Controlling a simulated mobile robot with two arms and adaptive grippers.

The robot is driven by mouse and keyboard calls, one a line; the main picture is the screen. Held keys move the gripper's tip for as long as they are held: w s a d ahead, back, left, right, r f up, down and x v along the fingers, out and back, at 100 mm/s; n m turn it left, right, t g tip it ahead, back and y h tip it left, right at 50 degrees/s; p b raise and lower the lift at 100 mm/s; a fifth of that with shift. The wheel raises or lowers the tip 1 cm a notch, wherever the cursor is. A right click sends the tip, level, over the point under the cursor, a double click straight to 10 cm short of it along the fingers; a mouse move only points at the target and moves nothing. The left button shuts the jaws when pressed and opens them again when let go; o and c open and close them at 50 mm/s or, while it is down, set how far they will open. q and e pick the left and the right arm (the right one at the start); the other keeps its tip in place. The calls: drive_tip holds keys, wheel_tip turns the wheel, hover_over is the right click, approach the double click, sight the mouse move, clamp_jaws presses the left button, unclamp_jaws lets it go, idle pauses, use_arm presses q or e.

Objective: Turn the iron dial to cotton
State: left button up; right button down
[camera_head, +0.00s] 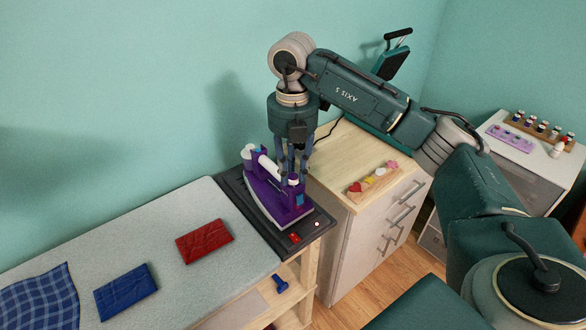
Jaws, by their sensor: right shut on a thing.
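A purple iron (274,206) with a white handle stands on a black rest plate at the right end of the ironing table. My right gripper (293,178) comes down from above onto the iron's near right part. Its fingers are shut there on what is likely the dial; the dial and its markings are too small and too covered to read. A small blue panel shows on the iron's right side. My left gripper is not in view.
A red folded cloth (204,241), a blue folded cloth (126,292) and a plaid cloth (40,302) lie on the grey table top. A wooden cabinet (335,145) with a tray of colourful shapes stands to the right.

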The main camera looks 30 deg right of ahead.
sight(293, 177)
drive_tip(key=shift+m, duration=1.3)
drive_tip(key=c, duration=1.4)
unclamp_jaws()
drive_tip(key=shift+r, duration=0.15)
wheel_tip(293, 177, up, 12)
drive_tip(key=shift+f, duration=0.25)
